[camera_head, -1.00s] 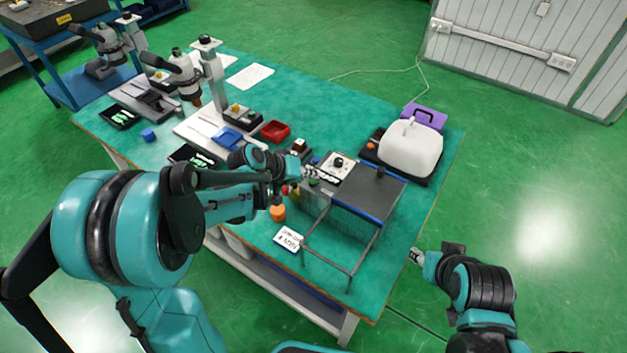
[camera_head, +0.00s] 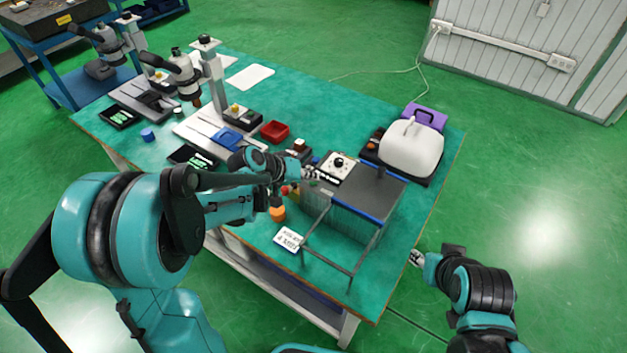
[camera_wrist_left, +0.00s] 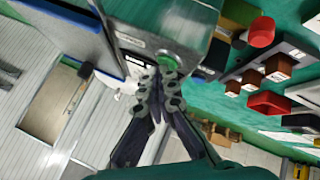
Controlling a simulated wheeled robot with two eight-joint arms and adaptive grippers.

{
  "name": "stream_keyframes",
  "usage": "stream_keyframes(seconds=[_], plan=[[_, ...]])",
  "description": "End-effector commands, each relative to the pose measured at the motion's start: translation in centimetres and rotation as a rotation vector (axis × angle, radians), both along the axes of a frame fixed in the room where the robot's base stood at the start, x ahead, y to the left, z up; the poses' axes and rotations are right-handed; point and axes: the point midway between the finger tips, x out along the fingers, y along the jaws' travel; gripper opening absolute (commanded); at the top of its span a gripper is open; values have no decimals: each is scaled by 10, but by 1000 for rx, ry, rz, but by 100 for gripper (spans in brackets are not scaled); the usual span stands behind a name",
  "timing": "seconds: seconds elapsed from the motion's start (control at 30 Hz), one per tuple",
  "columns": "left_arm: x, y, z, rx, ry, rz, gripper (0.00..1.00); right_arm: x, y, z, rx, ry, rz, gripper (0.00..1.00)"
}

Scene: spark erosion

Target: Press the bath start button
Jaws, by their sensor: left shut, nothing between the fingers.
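The bath is a grey box (camera_head: 358,222) with a dark lid (camera_head: 378,190) and a wire frame at its front, on the green table. In the left wrist view its grey housing (camera_wrist_left: 178,22) carries a round green button (camera_wrist_left: 168,62), which I take as the start button. My left gripper (camera_head: 318,175) is shut and empty at the left end of the box. In the wrist view its fingertips (camera_wrist_left: 168,74) are right at the green button; I cannot tell whether they touch or press it. My right gripper (camera_head: 416,257) hangs off the table's right edge, too small to read.
A red knob (camera_wrist_left: 262,32) stands near the button in the wrist view. An orange piece (camera_head: 278,213) and a label card (camera_head: 289,239) lie in front of the bath. Microscopes (camera_head: 184,75) and trays fill the table's left part.

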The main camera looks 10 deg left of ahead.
Motion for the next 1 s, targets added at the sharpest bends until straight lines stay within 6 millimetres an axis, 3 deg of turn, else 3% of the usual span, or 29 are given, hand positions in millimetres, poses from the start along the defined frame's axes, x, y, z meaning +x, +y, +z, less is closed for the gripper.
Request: stream_keyframes(seconds=[1.0], plan=[[0,0,28,0,0,0,0,0,0,22,0,0,0,40]])
